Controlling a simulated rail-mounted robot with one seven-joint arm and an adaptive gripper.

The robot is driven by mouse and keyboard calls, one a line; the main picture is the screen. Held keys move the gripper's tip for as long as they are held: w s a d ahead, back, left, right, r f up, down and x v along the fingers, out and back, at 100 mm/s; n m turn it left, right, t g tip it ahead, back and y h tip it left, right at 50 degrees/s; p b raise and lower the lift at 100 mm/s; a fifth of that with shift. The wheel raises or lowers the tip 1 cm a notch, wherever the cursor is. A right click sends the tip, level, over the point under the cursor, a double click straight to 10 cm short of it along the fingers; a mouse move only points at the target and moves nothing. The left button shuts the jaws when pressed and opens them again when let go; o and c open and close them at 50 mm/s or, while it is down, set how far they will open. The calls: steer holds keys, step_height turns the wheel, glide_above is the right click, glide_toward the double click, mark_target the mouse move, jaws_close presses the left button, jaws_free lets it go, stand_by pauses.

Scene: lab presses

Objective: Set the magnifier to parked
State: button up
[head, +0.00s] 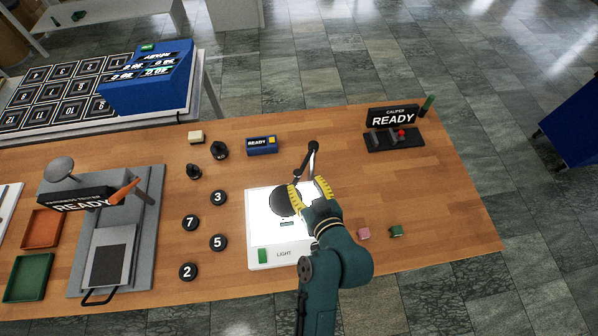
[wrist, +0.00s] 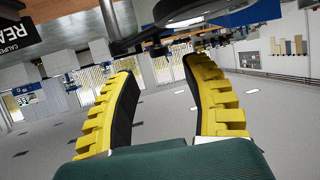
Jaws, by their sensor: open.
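The magnifier (head: 284,201) shows in the head view as a dark round lens over the lit white light box (head: 256,240). Its jointed dark arm (head: 311,156) rises at the back edge of the box. My gripper (head: 309,191) has yellow ridged fingers, spread apart, just right of the lens; I cannot tell whether the left finger touches it. In the wrist view the open fingers (wrist: 160,68) have nothing visible between them. Dark parts, probably the magnifier's, cross the top of that view above the fingertips. My wrist hides the right part of the light box.
A caliper stand (head: 393,140) is at the back right, and a blue READY box (head: 262,145) stands behind the light box. Several numbered black discs lie left of it. A pink block (head: 363,233) and a green block (head: 396,231) lie right.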

mark_target(299, 175)
steer(key=x, duration=0.5)
steer(key=shift+w, duration=0.2)
steer(key=shift+s+f, duration=0.1)
jaws_close()
